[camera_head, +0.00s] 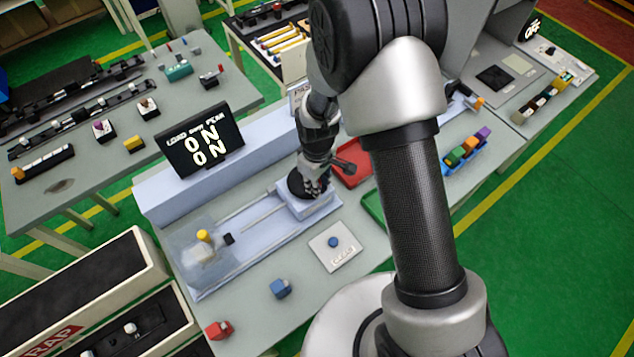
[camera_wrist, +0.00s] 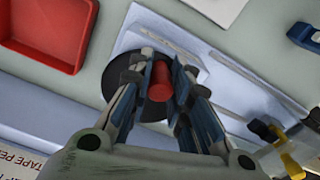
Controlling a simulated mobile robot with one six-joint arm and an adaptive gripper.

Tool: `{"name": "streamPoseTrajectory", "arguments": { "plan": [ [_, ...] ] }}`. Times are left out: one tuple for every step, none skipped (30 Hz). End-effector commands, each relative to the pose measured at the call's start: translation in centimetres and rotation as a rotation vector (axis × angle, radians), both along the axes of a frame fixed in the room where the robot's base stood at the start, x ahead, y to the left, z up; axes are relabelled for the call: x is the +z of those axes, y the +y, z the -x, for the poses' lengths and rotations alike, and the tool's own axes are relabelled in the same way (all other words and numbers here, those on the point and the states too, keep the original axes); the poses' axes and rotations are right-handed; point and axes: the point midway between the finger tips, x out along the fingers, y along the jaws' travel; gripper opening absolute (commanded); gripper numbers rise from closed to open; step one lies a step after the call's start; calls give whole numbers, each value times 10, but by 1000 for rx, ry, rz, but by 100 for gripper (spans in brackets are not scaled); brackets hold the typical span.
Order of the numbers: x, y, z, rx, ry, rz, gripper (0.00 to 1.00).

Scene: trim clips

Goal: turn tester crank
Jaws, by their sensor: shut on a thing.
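The tester is a long pale-blue bench fixture (camera_head: 213,274) with a slide rail. Its crank is a dark round disc at the right end, and in the wrist view the disc (camera_wrist: 118,72) shows behind my fingers. A red cylindrical crank knob (camera_wrist: 160,82) stands up from the disc. My gripper (camera_wrist: 161,85) is shut on this knob, one finger on each side. In the head view my gripper (camera_head: 312,182) is over the disc and hides most of it.
A red tray (camera_head: 352,165) lies just right of the crank. A plate with a blue button (camera_head: 333,242) is in front of the fixture. A blue clip (camera_head: 281,288) and a red clip (camera_head: 219,329) lie near the front edge. A blue rack with coloured clips (camera_head: 468,150) stands farther right.

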Motion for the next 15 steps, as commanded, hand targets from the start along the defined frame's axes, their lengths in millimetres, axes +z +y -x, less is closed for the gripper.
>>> {"name": "streamPoseTrajectory", "arguments": {
  "plan": [
    [0, 0, 0, 0, 0, 0, 10],
    [0, 0, 0, 0, 0, 0, 8],
    [0, 0, 0, 0, 0, 0, 5],
    [0, 0, 0, 0, 0, 0, 3],
    [0, 0, 0, 0, 0, 0, 1],
    [0, 0, 0, 0, 0, 0, 0],
    [0, 0, 0, 0, 0, 0, 0],
    [0, 0, 0, 0, 0, 0, 0],
    [0, 0, 0, 0, 0, 0, 0],
    [0, 0, 0, 0, 0, 0, 0],
    [0, 0, 0, -1, 0, 0, 0],
    [0, 0, 0, -4, 0, 0, 0],
    [0, 0, 0, -7, 0, 0, 0],
    [0, 0, 0, -10, 0, 0, 0],
    [0, 1, 1, -18, 0, 0, 0]
  ]
}}
